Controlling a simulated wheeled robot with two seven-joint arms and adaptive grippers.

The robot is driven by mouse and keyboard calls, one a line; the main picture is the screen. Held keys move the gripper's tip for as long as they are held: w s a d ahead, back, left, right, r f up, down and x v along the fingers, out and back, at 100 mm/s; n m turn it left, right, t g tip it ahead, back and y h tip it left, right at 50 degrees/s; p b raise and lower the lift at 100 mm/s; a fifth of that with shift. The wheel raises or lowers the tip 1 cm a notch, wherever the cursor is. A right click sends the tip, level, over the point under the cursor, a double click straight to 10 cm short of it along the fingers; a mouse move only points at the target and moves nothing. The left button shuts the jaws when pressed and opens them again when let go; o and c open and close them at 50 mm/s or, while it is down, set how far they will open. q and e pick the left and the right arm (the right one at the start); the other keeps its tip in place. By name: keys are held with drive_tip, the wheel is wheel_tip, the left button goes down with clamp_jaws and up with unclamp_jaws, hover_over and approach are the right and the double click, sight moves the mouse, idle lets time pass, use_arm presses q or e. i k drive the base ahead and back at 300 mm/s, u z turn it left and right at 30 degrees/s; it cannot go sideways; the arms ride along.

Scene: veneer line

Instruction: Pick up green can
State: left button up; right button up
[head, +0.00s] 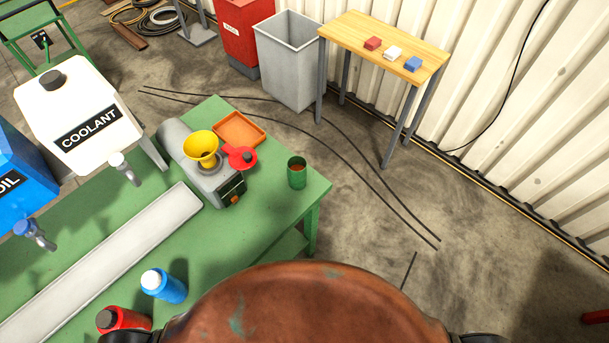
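A green can (297,174) stands upright near the right corner of the green table (112,183) in the head view. Its top is open and its inside looks orange-brown. Nothing touches it, and there is a gap between it and the grey machine (213,183) to its left. Neither of my grippers shows in the head view.
A yellow funnel (201,147) and a red round-headed part (242,157) sit at the machine, beside an orange tray (239,130). A coolant tank (75,113) is at left. Floor right of the table is mostly clear.

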sight(297, 165)
drive_tip(key=z, duration=2.1)
drive_tip(key=i, duration=2.35)
drive_tip(key=u, duration=3.25)
